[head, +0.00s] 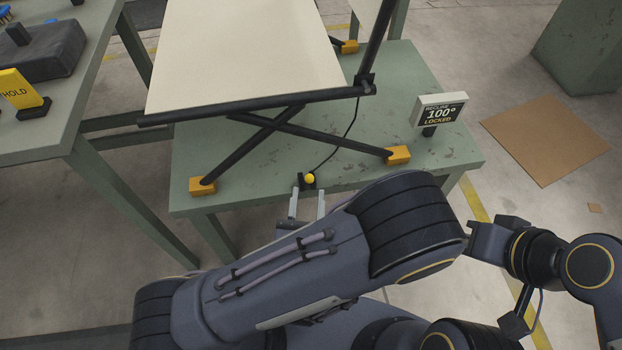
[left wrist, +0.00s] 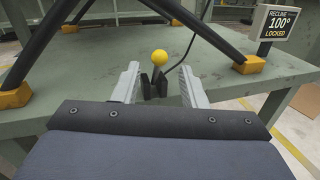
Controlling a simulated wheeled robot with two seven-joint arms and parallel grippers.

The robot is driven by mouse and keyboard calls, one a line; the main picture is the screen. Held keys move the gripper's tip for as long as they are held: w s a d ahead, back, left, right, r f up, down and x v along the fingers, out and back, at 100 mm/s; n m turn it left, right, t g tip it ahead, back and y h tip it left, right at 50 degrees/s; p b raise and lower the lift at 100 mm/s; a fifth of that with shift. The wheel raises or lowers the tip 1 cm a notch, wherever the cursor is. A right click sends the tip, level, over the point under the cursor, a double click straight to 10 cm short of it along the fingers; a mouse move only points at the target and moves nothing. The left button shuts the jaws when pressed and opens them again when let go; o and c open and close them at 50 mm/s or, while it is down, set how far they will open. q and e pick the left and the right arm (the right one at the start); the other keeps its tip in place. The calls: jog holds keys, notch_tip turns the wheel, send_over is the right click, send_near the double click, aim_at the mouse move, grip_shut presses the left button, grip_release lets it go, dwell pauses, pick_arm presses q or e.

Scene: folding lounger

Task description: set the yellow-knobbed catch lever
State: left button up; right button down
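The catch lever's yellow knob (head: 310,178) stands at the front edge of the green table, below the lounger frame. In the left wrist view the yellow knob (left wrist: 159,58) sits on a short stem above a black bracket (left wrist: 154,84). My left gripper (head: 307,194) is just in front of the lever, with its two grey fingers apart. In the left wrist view the left gripper's fingers (left wrist: 158,84) stand either side of the bracket, with gaps. The right gripper (head: 485,240) is at the right, away from the table; its fingers are not clear.
The folding lounger (head: 245,60) stands on the green table (head: 245,178) on crossed black legs with orange feet. A display (head: 440,110) reads "RECLINE 100° LOCKED". A side table (head: 60,125) at left holds a yellow HOLD sign (head: 18,88). Cardboard (head: 545,140) lies on the floor.

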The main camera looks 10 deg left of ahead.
aim_at(309, 179)
pick_arm(q)
jog(key=shift+w+a, duration=0.15)
jog(key=shift+w, duration=2.6)
grip_shut()
